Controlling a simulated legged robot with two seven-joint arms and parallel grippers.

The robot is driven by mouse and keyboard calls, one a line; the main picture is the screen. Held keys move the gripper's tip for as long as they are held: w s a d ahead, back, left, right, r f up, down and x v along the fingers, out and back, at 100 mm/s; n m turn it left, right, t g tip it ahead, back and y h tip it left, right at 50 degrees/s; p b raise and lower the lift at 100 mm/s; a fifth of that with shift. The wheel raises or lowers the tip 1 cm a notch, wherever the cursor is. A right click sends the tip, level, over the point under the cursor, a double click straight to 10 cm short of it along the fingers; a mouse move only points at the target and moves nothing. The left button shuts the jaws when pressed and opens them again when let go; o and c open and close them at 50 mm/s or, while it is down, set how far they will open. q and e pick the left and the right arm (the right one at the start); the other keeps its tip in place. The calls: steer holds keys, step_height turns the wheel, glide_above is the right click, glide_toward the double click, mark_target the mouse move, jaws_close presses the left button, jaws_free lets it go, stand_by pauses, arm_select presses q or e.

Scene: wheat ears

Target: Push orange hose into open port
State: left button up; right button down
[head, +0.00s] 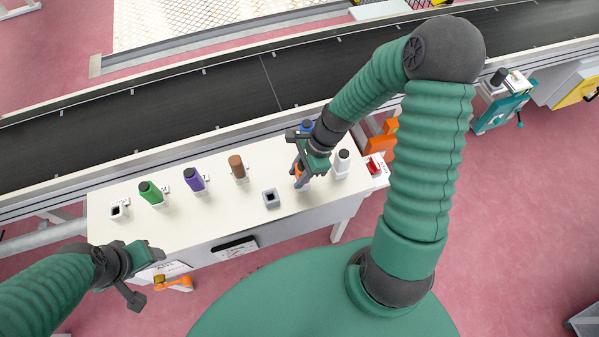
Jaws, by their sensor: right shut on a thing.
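My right gripper (302,179) is over the right half of the white table and is shut on the orange hose (298,173); the fingers hide most of it. An open port (271,198), a small dark-topped square socket, sits on the table just left of this gripper. Another open square port (118,210) is at the table's far left end. I cannot tell whether the hose's lower end touches the table. My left gripper (148,276) is open and empty, in front of the table's left part.
Green (151,193), purple (194,180) and brown (238,167) hoses stand on the white table (225,215). A white one (342,162) stands close right of my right gripper, and a blue one (307,126) behind it. A dark conveyor (200,105) runs behind.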

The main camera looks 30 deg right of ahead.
mark_target(297, 168)
steer(key=shift+w+d+r+p, duration=0.15)
steer(key=shift+r+p, duration=0.25)
steer(key=shift+r, duration=0.05)
steer(key=r+p, duration=0.1)
steer(key=p, duration=0.1)
steer(key=r+p, duration=0.1)
steer(key=r, duration=0.1)
steer(key=shift+a+r+p, duration=0.2)
steer(key=shift+r+p, duration=0.1)
steer(key=shift+p, duration=0.1)
steer(key=s+a+p, duration=0.3)
steer(key=s+p, duration=1)
steer(key=s, duration=0.3)
steer(key=shift+a+r, duration=0.15)
steer(key=shift+r, duration=0.1)
steer(key=shift+w, duration=0.1)
